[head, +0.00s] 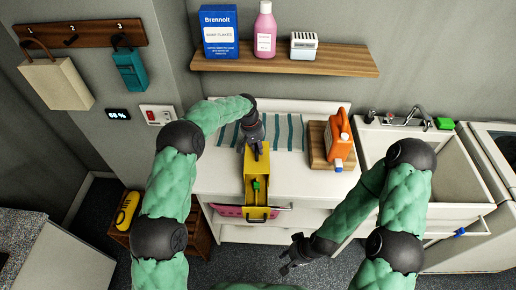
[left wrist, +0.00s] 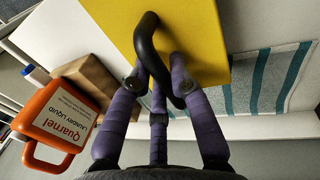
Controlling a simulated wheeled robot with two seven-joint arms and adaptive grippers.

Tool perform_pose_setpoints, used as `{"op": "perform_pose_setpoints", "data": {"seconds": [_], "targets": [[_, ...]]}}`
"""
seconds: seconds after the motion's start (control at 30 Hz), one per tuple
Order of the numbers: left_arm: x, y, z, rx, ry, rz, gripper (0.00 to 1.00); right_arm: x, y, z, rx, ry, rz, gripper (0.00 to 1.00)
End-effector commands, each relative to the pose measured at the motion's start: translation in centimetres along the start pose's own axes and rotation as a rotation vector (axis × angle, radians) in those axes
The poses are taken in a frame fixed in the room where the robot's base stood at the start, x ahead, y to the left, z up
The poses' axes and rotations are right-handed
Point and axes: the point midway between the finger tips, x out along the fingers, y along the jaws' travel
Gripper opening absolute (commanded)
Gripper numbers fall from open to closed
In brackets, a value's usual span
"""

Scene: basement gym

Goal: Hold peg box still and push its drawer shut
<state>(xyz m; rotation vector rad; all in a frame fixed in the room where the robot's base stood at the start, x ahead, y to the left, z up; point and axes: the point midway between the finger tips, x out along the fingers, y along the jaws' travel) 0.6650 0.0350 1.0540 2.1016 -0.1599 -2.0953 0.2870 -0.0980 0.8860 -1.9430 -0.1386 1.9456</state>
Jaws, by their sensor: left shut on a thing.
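The yellow peg box (head: 264,166) sits on the white counter, with its drawer (head: 247,196) pulled out toward me. A green piece (head: 256,184) lies in the drawer, and the drawer front has a dark handle. My left gripper (head: 256,153) is over the top of the box. In the left wrist view its purple fingers (left wrist: 158,85) close around the black handle (left wrist: 148,45) on the yellow box top (left wrist: 190,25). My right gripper (head: 289,256) is low in front of the counter, right of the drawer, empty, with its fingers spread.
An orange laundry bottle (head: 336,140) stands on a wooden board (head: 317,147) right of the box. A striped towel (head: 288,132) lies behind it. A sink (head: 440,178) is at the right. A pink-fronted compartment (head: 230,211) is below the counter edge. A shelf (head: 285,61) hangs above.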

Motion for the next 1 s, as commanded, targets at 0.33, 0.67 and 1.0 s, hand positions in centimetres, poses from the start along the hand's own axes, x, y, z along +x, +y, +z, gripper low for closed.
{"op": "perform_pose_setpoints", "data": {"seconds": [0.33, 0.67, 1.0], "targets": [[0.8, -0.1, -1.0, -0.001, 0.003, 0.001, 0.00, 0.6, 0.2, 0.0, 0.000, 0.000, 0.000, 0.33], [1.6, -0.2, -1.8, -0.001, 0.002, 0.001, 0.00, 1.0, 0.4, 0.0, 0.000, 0.000, 0.000, 0.33], [2.3, -0.3, -2.7, -0.001, 0.003, 0.001, 0.00, 1.6, 0.6, -0.1, 0.000, 0.000, 0.000, 0.33]]}}
